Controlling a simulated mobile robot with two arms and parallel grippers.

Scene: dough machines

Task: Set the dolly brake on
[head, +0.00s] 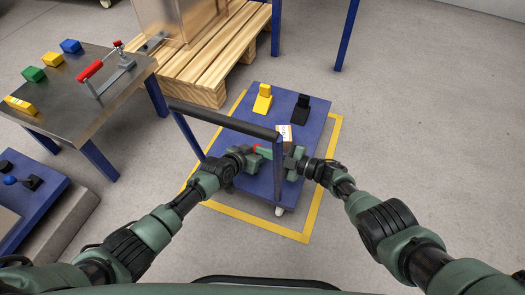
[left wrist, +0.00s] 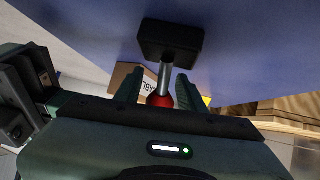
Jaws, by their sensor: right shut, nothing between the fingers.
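The blue dolly (head: 246,118) stands inside a yellow floor outline, with its black push handle (head: 225,119) towards me. In the left wrist view the brake lever shows as a black block (left wrist: 170,42), a metal rod (left wrist: 165,76) and a red knob (left wrist: 160,100). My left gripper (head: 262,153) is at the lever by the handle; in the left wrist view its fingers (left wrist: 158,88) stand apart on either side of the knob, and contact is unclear. A red spot of the knob (head: 255,148) shows in the head view. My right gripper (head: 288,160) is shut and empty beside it.
On the dolly are a yellow piece (head: 263,98), a black piece (head: 301,108) and a labelled cardboard box (head: 284,135) close to my grippers. A steel table (head: 99,112) with coloured blocks and a red-handled clamp stands left. A wooden pallet (head: 205,62) is behind. Floor at right is clear.

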